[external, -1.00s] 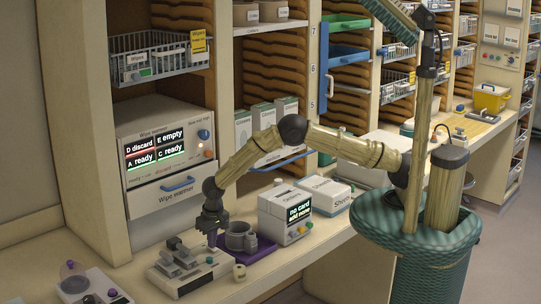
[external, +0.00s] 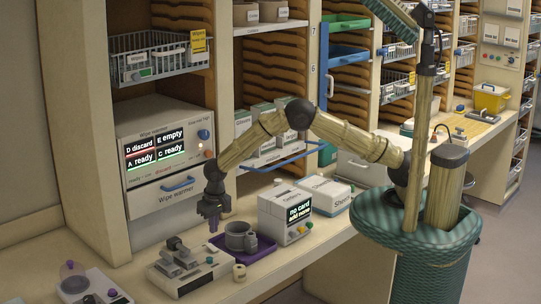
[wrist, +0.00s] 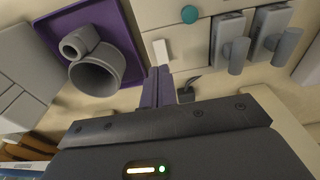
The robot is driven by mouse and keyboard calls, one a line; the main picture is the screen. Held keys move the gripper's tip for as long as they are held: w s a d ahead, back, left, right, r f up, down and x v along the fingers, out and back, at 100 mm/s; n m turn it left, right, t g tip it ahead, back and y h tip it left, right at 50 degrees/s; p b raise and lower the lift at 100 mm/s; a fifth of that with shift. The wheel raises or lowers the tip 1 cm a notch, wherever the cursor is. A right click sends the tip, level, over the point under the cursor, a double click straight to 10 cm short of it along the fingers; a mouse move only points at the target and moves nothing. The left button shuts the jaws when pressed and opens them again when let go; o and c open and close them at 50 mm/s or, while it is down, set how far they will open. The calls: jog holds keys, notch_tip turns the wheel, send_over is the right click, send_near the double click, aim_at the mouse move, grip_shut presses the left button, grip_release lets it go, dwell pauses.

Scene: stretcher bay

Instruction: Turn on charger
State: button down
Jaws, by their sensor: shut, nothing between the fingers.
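The likely charger is a pale unit (external: 190,277) at the front of the counter, with grey handled pieces on top and a dark strip on its front. In the wrist view the pale unit (wrist: 180,32) shows a teal round button (wrist: 189,14), a small white block (wrist: 161,50) and two grey handled pieces (wrist: 272,38). I cannot tell whether it is on. My gripper (external: 213,224) is shut and empty, above the counter behind the unit. In the wrist view its purple fingertips (wrist: 158,72) appear just below the white block; I see no clear contact.
A grey mug (external: 238,238) sits on a purple tray (external: 264,246) right of the unit. A small beige roll (external: 239,271) stands in front of the tray. A white box with a screen (external: 285,215) is further right. The wipe warmer (external: 165,150) stands behind.

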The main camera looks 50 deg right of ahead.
notch_tip(320, 180, up, 7)
jog(key=b, duration=0.2)
send_over(209, 245)
jog(key=s, duration=0.4)
jog(key=shift+w+d+r, duration=0.15)
jog(key=shift+w+r, duration=0.05)
jog(key=b, duration=0.3)
jog(key=shift+f, duration=0.25)
jog(key=shift+r+t+b, duration=0.1)
jog(key=shift+t+b, duration=0.3)
jog(key=shift+b, duration=0.55)
jog(key=shift+r, duration=0.3)
jog(key=w+f+p, duration=0.1)
jog(key=f, duration=0.3)
jog(key=w+f+p, duration=0.1)
jog(key=f+p, duration=0.1)
jog(key=f, duration=0.3)
jog(key=w+f+p, duration=0.1)
jog(key=f+p, duration=0.1)
jog(key=f, duration=0.2)
jog(key=shift+f, duration=0.4)
